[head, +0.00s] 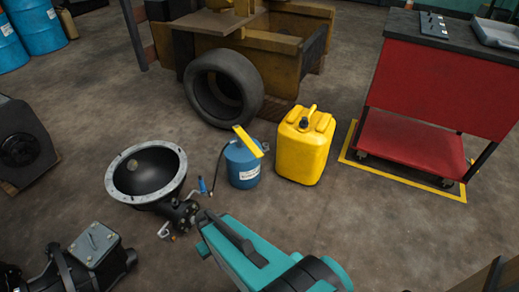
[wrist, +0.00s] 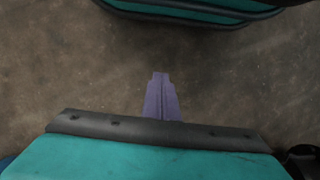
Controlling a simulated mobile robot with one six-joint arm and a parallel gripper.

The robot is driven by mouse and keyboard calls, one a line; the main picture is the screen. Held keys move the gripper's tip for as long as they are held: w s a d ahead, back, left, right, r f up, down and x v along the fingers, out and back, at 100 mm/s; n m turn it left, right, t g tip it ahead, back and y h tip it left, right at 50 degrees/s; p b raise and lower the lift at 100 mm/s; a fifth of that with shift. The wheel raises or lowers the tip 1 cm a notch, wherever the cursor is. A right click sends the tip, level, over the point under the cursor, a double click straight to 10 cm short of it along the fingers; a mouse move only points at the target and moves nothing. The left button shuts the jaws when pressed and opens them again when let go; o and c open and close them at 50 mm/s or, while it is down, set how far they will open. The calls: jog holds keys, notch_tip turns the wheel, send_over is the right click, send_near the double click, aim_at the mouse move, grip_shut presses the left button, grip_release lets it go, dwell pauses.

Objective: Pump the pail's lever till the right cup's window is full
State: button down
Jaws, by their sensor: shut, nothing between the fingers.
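The blue pail (head: 243,167) stands upright on the floor in the middle of the head view. Its yellow lever (head: 248,141) slopes across the top, high at the left and lower at the right. A dark hose runs from the pail's left side down toward a small blue end piece (head: 203,186). I cannot make out the right cup or its window. In the wrist view my gripper (wrist: 160,75) is shut and empty above bare floor, away from the pail, which is not in that view.
A yellow canister (head: 304,150) stands just right of the pail, with a loose tyre (head: 224,88) behind. A black bowl-shaped housing (head: 147,172) with a grey rim lies left. A red cart (head: 440,90) stands at right. Open floor lies between canister and cart.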

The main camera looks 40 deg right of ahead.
jog(key=w+d+r+m+t+p, duration=0.1)
jog(key=w+d+r+t, duration=0.1)
jog(key=w+d+r, duration=0.6)
jog(key=w+d+r+t, duration=0.2)
jog(key=w+d+r, duration=0.3)
jog(key=w+d, duration=0.6)
jog(key=w+d+r+t, duration=0.1)
jog(key=d+r, duration=0.8)
jog(key=d, duration=0.3)
jog(key=w+d+r+t+h+p, duration=0.1)
jog(key=d+r, duration=0.8)
jog(key=d, duration=0.3)
jog(key=shift+w+d+r+m+t+h, duration=0.2)
jog(key=shift+w+d+m+t+h, duration=0.1)
jog(key=shift+w+m, duration=0.1)
jog(key=shift+a+f, duration=0.1)
jog(key=shift+f, duration=0.05)
jog(key=b, duration=0.2)
send_over(259, 153)
jog(key=f, duration=1.2)
jog(key=shift+s+a, duration=0.15)
jog(key=shift+s, duration=0.15)
jog(key=shift+f, duration=0.7)
